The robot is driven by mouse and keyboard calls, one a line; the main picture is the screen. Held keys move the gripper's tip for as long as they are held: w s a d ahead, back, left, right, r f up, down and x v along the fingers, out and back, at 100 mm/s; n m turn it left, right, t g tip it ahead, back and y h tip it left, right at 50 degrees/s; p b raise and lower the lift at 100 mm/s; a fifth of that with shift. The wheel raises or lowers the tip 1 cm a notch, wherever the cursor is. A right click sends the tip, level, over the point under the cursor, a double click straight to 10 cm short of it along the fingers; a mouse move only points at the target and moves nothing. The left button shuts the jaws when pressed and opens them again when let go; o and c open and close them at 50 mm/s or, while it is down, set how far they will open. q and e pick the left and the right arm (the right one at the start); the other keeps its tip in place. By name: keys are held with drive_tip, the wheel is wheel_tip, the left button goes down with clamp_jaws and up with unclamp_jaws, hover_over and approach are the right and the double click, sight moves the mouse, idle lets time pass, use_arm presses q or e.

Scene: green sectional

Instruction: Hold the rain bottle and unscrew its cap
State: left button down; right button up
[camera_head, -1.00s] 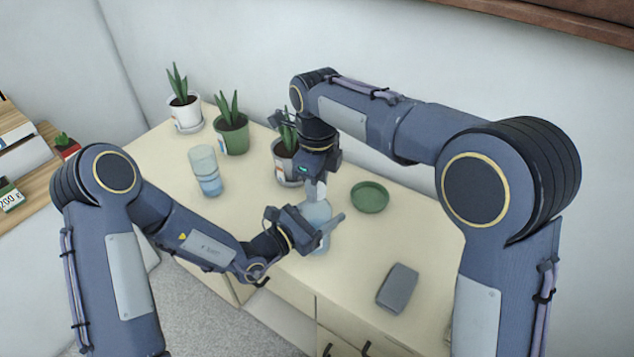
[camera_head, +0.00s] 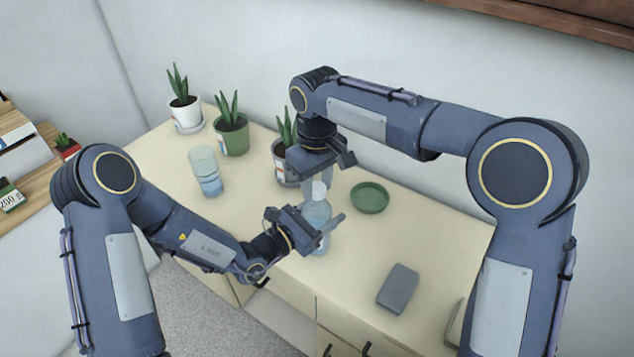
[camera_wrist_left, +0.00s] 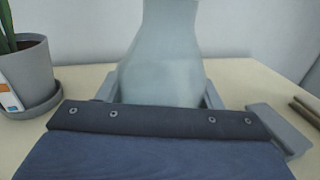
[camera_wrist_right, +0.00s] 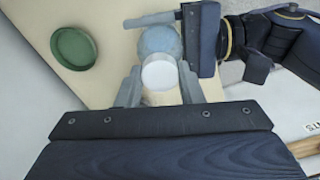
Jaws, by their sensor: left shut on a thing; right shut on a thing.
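The rain bottle (camera_head: 317,212) is a pale blue, translucent bottle standing upright near the front edge of the cabinet top. My left gripper (camera_head: 322,224) is shut on its body from the side; in the left wrist view the bottle (camera_wrist_left: 160,70) rises between the fingers. My right gripper (camera_wrist_right: 160,82) points down over the bottle, its fingers on both sides of the whitish cap (camera_wrist_right: 160,74), shut on it. The cap (camera_head: 319,188) also shows in the head view, just under the right gripper. Whether it has turned on the neck I cannot tell.
A blue-and-clear tumbler (camera_head: 206,172) stands to the left. Several potted plants (camera_head: 231,135) line the back. A green dish (camera_head: 370,197) lies right of the bottle, and a grey flat box (camera_head: 398,288) lies toward the front right. The cabinet top between them is clear.

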drive_tip(key=n, duration=0.5)
drive_tip(key=shift+n, duration=0.3)
drive_tip(key=n, duration=1.6)
drive_tip(key=shift+r, duration=0.25)
drive_tip(key=shift+r, duration=0.9)
